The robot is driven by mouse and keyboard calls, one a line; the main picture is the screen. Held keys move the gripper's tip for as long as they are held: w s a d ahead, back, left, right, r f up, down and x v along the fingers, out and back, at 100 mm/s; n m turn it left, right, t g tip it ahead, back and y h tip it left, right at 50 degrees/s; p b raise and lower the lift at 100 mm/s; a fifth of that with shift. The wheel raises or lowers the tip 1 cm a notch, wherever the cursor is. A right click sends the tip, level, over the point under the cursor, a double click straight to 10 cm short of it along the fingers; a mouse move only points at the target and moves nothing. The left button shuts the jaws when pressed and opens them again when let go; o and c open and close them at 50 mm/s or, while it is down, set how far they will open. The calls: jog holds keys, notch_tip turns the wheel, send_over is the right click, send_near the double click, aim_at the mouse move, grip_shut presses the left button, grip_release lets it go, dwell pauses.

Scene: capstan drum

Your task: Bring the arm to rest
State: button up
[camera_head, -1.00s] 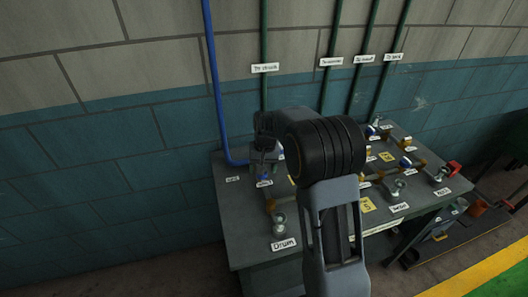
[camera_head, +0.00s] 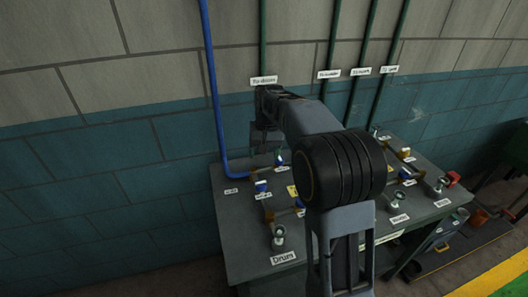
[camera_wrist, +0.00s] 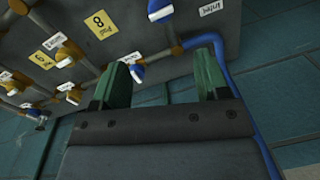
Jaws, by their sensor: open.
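My gripper (camera_wrist: 160,82) shows in the wrist view with its two green fingers apart and nothing between them. In the head view my gripper (camera_head: 266,140) is above the far left part of the grey bench, in front of the wall, partly hidden by my arm. The bench (camera_head: 240,215) carries pipes and several valves. In the wrist view a blue-handled valve (camera_wrist: 137,74) is beyond the left finger, and I cannot see any contact.
A blue pipe (camera_head: 214,90) runs down the wall to the bench; it also curves beside the right finger in the wrist view (camera_wrist: 228,75). Green pipes (camera_head: 263,40) rise behind. The "Drum" label (camera_head: 283,258) is at the bench front. Bare wall (camera_head: 100,200) lies left.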

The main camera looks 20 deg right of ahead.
jog(key=s+f+n+t, duration=0.1)
jog(key=s, duration=1)
jog(key=s+a+f+n+t, duration=0.1)
jog(key=s+f+t, duration=0.1)
jog(key=s, duration=1)
jog(key=shift+a+h, duration=0.3)
jog(key=shift+h, duration=0.1)
jog(key=shift+f, duration=0.1)
